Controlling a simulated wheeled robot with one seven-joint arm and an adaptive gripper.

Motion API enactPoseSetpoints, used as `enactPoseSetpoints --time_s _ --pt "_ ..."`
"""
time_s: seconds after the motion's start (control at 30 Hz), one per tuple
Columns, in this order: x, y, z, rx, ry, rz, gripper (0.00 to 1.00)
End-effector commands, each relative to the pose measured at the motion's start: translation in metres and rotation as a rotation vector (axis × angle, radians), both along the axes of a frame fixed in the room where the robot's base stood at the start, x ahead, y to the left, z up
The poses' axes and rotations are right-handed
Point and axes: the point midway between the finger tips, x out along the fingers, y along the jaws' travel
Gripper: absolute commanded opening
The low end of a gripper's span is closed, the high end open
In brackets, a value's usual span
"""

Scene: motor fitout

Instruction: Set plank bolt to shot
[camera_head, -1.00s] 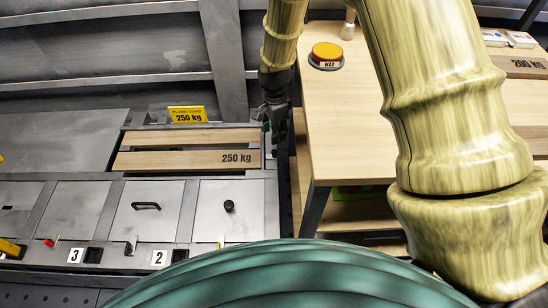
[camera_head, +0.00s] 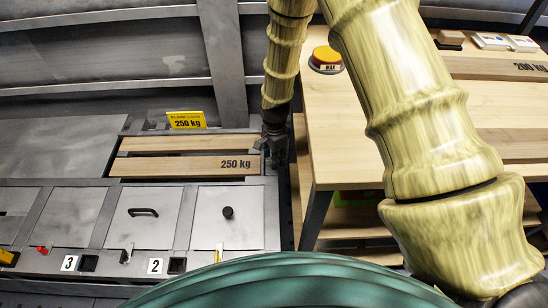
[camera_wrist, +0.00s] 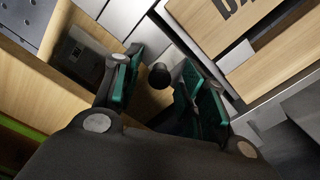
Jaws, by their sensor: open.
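The plank cover (camera_head: 185,166), two pale wooden slats with a "250 kg" mark, lies in the grey deck at left. My gripper (camera_head: 274,160) is at the slats' right end, beside the wooden bench, pointing down. In the wrist view my gripper (camera_wrist: 158,72) is open, with green pads on both fingers. A dark round knob (camera_wrist: 159,75) shows between the fingers, near the slats' end; it looks like the plank bolt's knob. Contact with the fingers cannot be told. The rest of the bolt is hidden, so its position cannot be read.
A yellow "250 kg" sign (camera_head: 187,120) stands behind the slats. The wooden bench (camera_head: 345,140) with a yellow-topped button (camera_head: 326,58) is close on the right. Metal lids (camera_head: 145,215) with a black handle and knob lie in front, with numbered plates 3 and 2.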

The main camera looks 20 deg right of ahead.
Motion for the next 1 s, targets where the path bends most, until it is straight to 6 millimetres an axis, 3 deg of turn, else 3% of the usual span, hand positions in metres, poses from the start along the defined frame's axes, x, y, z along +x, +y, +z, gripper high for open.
enactPoseSetpoints --time_s 0.3,0.53,0.57,0.77,1.0 --pt "0.000 0.000 -0.002 0.000 0.000 0.000 0.42" --pt "0.000 0.000 -0.002 0.000 0.000 0.000 0.02" --pt "0.000 0.000 -0.002 0.000 0.000 0.000 0.00" --pt "0.000 0.001 -0.002 0.000 0.000 0.001 0.00" --pt "0.007 0.023 0.000 -0.002 -0.001 0.002 0.00"
